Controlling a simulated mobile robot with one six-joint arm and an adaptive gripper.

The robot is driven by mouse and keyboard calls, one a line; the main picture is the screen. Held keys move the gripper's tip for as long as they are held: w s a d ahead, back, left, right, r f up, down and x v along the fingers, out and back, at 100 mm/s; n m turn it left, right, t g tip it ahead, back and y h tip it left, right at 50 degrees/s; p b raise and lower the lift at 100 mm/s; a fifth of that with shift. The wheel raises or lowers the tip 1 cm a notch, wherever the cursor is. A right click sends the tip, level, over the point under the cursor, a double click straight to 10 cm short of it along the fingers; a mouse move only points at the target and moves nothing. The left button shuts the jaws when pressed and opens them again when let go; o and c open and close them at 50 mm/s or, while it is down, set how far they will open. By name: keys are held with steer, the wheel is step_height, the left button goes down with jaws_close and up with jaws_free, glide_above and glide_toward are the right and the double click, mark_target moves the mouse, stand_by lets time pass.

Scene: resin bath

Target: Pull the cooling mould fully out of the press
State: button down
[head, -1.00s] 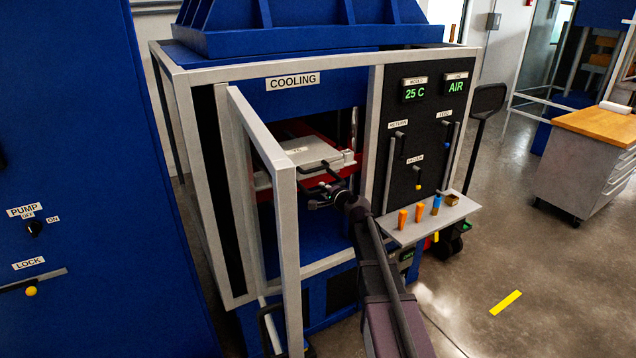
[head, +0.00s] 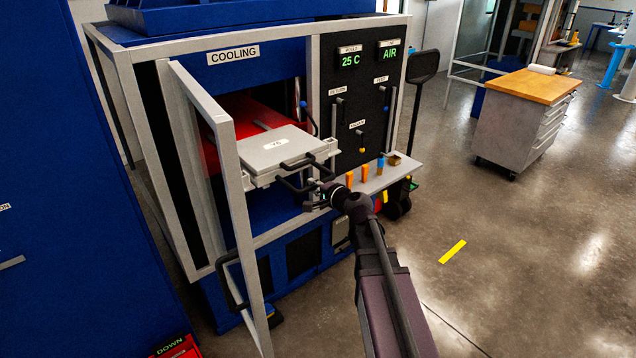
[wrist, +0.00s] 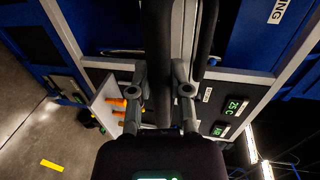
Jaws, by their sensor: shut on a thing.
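The cooling mould (head: 268,150) is a flat light-grey slab with a small label on top. In the head view it juts out through the front opening of the blue press (head: 283,87), its rear end towards the red bed (head: 222,118) inside. Black handles (head: 290,186) stick out from its front. My gripper (head: 318,192) is shut on a front handle, at the mould's near right side. The wrist view shows my gripper (wrist: 170,85) close up, with a dark bar between the fingers. The exact grip point is small and partly hidden in the head view.
The press's grey-framed door (head: 224,150) stands open left of the mould. A shelf (head: 378,178) with orange and blue handles juts out at right, close to my arm. The floor at right is clear up to a wooden-topped cabinet (head: 528,90).

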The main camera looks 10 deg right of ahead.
steer(key=shift+s+d, duration=0.2)
steer(key=shift+s, duration=0.3)
steer(key=c, duration=0.6)
jaws_free()
steer(key=shift+o, duration=0.2)
steer(key=shift+w, duration=0.1)
